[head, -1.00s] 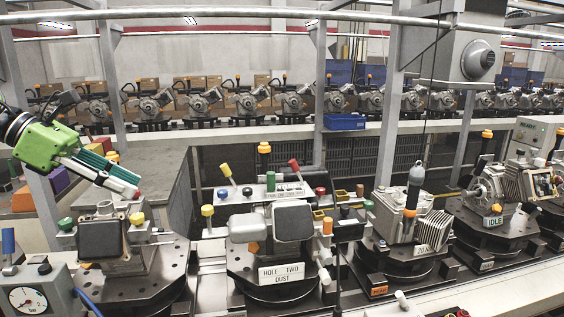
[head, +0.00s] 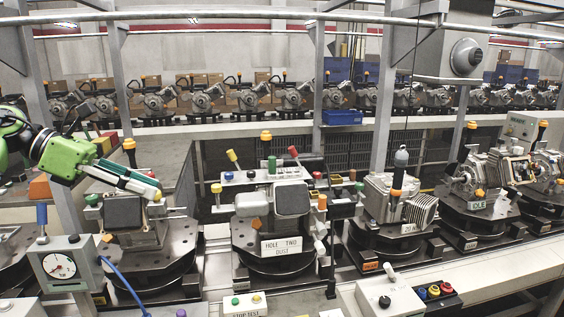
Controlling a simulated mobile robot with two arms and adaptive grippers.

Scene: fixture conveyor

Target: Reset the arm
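My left arm comes in from the left edge of the head view. Its green-bodied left gripper (head: 156,190) points right and slightly down, with pale fingers backed in teal. The fingers lie close together with nothing seen between them, so it looks shut and empty. My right gripper is not in view.
A gauge box (head: 62,266) and a control box (head: 390,297) stand in front. Thin vertical posts rise in the middle. A grey bench top (head: 160,158) behind the gripper is partly clear.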

